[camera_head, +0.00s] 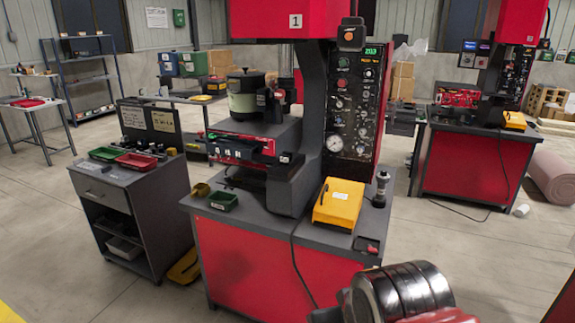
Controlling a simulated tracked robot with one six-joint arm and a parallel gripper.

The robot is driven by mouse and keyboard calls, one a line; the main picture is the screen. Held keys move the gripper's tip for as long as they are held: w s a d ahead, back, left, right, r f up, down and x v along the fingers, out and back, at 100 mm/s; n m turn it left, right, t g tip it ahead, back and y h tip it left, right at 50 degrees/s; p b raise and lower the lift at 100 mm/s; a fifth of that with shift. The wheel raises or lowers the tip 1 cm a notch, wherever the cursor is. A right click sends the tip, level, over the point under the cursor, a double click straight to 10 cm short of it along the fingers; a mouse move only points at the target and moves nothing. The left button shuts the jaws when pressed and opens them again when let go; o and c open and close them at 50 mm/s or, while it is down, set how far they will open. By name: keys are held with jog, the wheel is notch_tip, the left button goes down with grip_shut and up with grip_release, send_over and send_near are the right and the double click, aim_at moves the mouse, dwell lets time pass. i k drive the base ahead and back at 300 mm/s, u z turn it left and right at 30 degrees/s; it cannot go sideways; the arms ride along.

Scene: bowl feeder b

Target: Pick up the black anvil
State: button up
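A small dark upright post-like part with a rounded top (380,187) stands on the right end of the grey machine table (225,218), right of a yellow box. It may be the black anvil, but I cannot tell for sure at this size. It stands free, with nothing holding it. Part of my own arm, black and red, shows at the bottom right edge. My gripper's fingers are not in view, so I cannot see whether it is open or shut.
The red press (358,95) rises behind the table. A yellow box (339,203) lies near the post, with a black cable hanging over the table's front. A grey cabinet (112,205) stands left; a second red machine (470,160) stands right.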

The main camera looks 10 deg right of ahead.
aim_at(286, 159)
jog(key=u, duration=1.65)
jog(key=i, duration=2.75)
